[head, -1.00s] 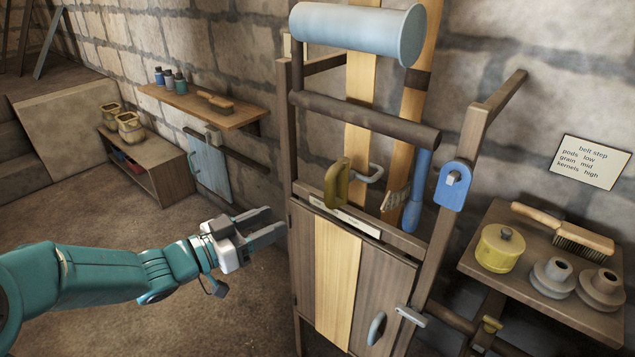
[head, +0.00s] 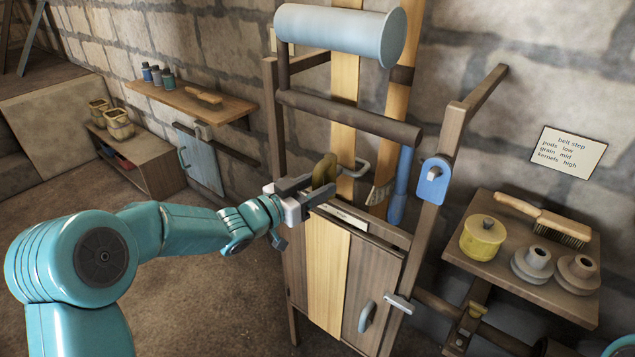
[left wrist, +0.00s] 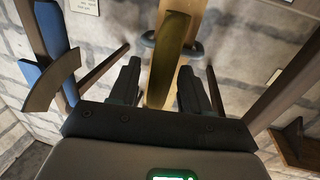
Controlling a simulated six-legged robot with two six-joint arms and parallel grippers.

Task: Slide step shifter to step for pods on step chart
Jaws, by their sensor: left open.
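The step shifter, an olive-yellow curved handle (head: 324,170), stands above a slot plate with a pale strip (head: 346,216) on top of the wooden cabinet. It also shows in the left wrist view (left wrist: 168,60), between the two dark fingers. My left gripper (head: 306,190) is open, its fingers beside the handle; whether they touch it I cannot tell. The step chart (head: 569,152) on the wall at right reads pods low, grain mid, kernels high. My right gripper is out of view.
A blue drum (head: 340,34) and a dark roller (head: 350,118) sit above the shifter. A grey handle (head: 356,168) is just behind it. A blue lever plate (head: 433,180) is on the right post. A side table (head: 500,265) holds a yellow pot, a brush and pulleys.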

